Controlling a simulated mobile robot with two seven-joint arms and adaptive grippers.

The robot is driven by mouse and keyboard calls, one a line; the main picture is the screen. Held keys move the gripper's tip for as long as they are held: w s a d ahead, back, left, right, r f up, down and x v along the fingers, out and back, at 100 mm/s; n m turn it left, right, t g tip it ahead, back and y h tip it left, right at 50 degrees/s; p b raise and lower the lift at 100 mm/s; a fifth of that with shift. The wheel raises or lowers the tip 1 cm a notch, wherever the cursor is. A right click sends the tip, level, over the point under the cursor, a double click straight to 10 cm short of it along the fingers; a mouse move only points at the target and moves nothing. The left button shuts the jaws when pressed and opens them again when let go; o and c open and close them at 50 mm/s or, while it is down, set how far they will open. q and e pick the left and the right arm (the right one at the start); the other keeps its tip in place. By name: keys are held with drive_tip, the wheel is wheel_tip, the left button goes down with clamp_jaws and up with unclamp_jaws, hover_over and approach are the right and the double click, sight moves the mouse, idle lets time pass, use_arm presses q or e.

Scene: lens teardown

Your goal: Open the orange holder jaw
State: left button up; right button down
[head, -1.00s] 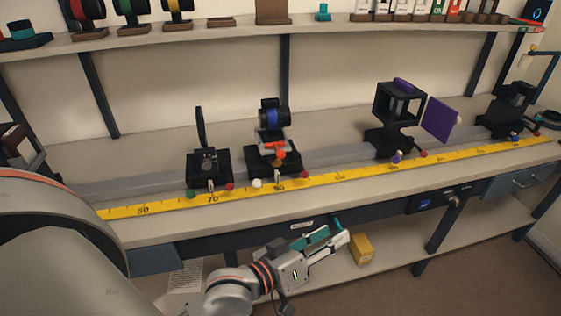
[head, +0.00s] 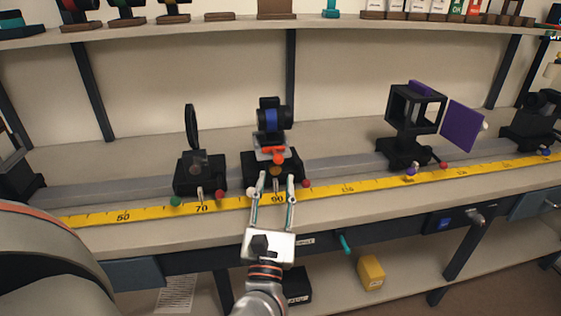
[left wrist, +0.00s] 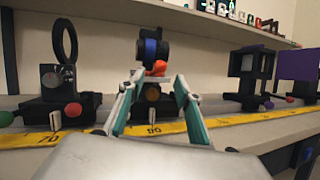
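The orange holder jaw (head: 278,158) sits at the front of a black holder (head: 262,171) on the rail, just below a black lens barrel with a blue band (head: 272,118). In the left wrist view the jaw (left wrist: 157,68) shows straight ahead between the fingertips. My left gripper (head: 277,178) is open and empty, its fingers pointing at the holder from the front. It appears slightly below and in front of the jaw; I cannot tell whether it touches the holder. The gripper also shows in the left wrist view (left wrist: 153,85). My right gripper is out of view.
A black mount with an upright ring (head: 192,128) stands close on the left. A black cage mount (head: 405,150) with a purple panel (head: 462,127) stands to the right. A yellow scale (head: 350,188) runs along the bench front. The rail between holder and cage is clear.

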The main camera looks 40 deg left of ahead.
sight(279, 163)
use_arm(q)
drive_tip(key=x, duration=0.7)
drive_tip(key=shift+r+p, duration=0.15)
drive_tip(key=shift+p, duration=0.2)
clamp_jaws()
drive_tip(key=shift+s+d, duration=0.3)
drive_tip(key=shift+d, duration=0.05)
unclamp_jaws()
